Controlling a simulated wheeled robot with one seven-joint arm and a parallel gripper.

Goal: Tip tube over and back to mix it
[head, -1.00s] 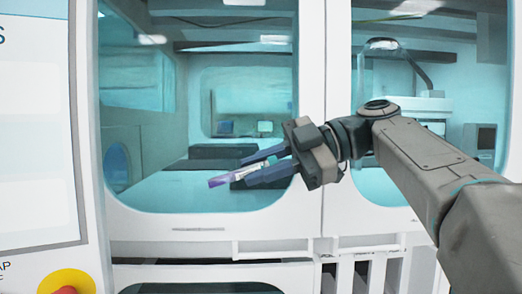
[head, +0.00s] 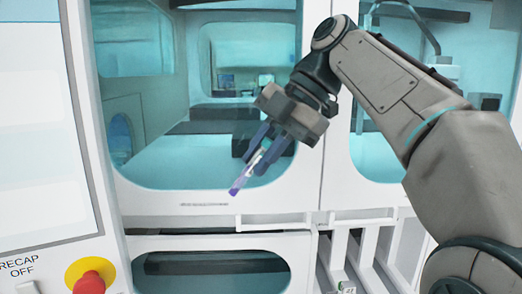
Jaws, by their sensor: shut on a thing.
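The tube (head: 237,186) has a purple end and a pale body. My gripper (head: 264,155) is shut on its body, in the air in front of the glass-fronted machine. The tube slants, with its purple end pointing down and to the left, past the fingertips. The fingers hide part of the tube's body. Its contents are too small to make out.
A white panel (head: 45,130) with a red and yellow stop button (head: 90,278) stands at the left. Behind is a white machine with glass windows (head: 165,160). Slotted white rails (head: 365,245) lie at the lower right. The air left of the tube is clear.

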